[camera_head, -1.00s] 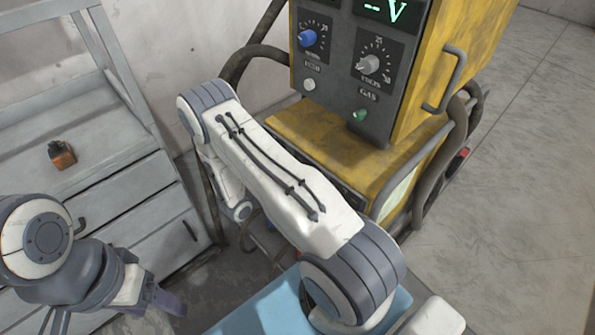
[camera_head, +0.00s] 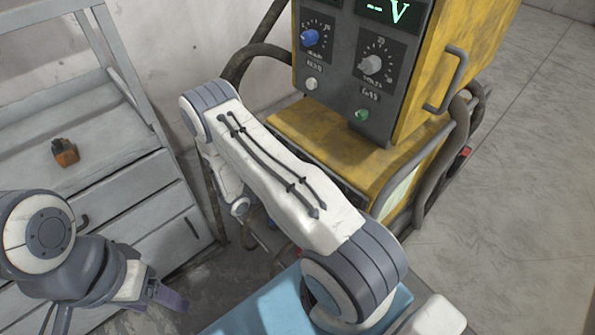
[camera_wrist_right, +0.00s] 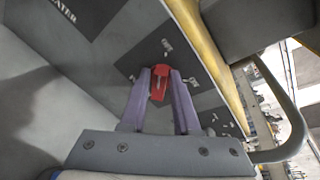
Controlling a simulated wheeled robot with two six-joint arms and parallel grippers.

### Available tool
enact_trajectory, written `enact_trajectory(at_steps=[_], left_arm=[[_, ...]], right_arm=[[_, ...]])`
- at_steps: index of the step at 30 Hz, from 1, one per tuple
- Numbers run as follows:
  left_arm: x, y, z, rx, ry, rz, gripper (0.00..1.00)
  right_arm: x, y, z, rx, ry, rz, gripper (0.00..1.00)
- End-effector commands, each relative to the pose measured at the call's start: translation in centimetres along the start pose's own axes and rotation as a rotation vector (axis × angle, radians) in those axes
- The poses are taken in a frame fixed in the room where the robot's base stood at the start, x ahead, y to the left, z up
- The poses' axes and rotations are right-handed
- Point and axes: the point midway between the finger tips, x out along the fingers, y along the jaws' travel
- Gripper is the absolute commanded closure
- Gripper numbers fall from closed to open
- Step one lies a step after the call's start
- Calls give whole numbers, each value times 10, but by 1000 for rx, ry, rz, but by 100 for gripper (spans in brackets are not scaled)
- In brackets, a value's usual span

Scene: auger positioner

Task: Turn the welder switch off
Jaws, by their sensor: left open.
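The yellow welder (camera_head: 455,60) with its dark front panel stands at the upper right in the head view. In the right wrist view, a red switch (camera_wrist_right: 159,82) with a dark slot sits on the dark panel, between on and off labels too small to read surely. The two purple fingers of my right gripper (camera_wrist_right: 160,88) stand on either side of the switch, close to it. I cannot tell whether they touch it. My right arm hides this switch and the right gripper in the head view. My left gripper (camera_head: 168,297) is open and empty at the lower left, partly hidden.
The panel carries a blue knob (camera_head: 310,38), a grey knob (camera_head: 371,65) and a green button (camera_head: 361,115). A bent handle (camera_head: 455,80) and thick hoses flank the welder. A grey shelf unit (camera_head: 120,180) with a small orange object (camera_head: 64,152) stands left. Floor is clear at right.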

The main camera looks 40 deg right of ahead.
Motion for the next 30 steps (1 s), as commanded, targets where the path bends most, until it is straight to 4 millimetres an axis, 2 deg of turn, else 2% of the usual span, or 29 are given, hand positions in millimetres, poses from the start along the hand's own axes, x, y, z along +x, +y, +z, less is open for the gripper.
enact_trajectory(at_steps=[10, 14, 24, 30], left_arm=[[0, 0, 0, 0, 0, 0, 33], [0, 0, 0, 0, 0, 0, 33], [-1, 0, 0, 0, 0, 0, 33], [-1, 0, 0, 0, 0, 0, 33]], right_arm=[[0, -1, 0, 2, 1, -2, 48], [-8, 0, 0, 2, -1, 0, 48], [-73, 1, 1, 2, -4, 3, 48], [-98, 0, 1, 2, -1, 0, 48]])
